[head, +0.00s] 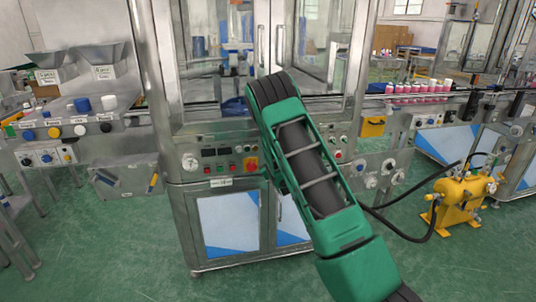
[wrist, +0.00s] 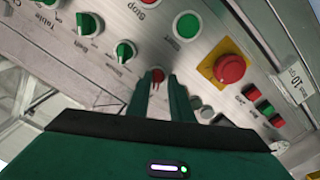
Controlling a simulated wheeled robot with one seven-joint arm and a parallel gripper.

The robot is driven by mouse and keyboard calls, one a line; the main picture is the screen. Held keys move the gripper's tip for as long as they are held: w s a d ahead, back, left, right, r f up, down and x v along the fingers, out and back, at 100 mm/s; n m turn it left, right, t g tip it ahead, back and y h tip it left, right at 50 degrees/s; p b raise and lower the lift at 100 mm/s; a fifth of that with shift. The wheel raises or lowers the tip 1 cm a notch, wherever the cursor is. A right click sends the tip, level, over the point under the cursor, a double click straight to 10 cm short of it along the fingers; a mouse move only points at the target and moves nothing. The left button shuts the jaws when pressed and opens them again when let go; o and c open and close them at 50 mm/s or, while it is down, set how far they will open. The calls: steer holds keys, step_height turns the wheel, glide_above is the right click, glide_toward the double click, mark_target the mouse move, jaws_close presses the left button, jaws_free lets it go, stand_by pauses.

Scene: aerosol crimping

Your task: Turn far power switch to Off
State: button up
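In the wrist view, a small red knob (wrist: 157,77) sits on the grey control panel (wrist: 120,15), in line with several green knobs. It looks like the power switch, but its label is not readable. My gripper (wrist: 160,84) has its two dark green fingers on either side of the knob, tips close to the panel. A gap shows between the fingers, and they partly cover the knob. Contact cannot be told. In the head view, my green arm hides the gripper and the knob.
A red emergency button (wrist: 229,69) on a yellow plate and a green Start button (wrist: 188,25) are close by. Green knobs (wrist: 124,52) stand up to the left. In the head view, a yellow tank (head: 461,200) with black hoses stands on the right floor.

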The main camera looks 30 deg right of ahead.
steer(key=shift+d, duration=0.1)
steer(key=v, duration=1)
steer(key=shift+s, duration=0.3)
stand_by(0.4)
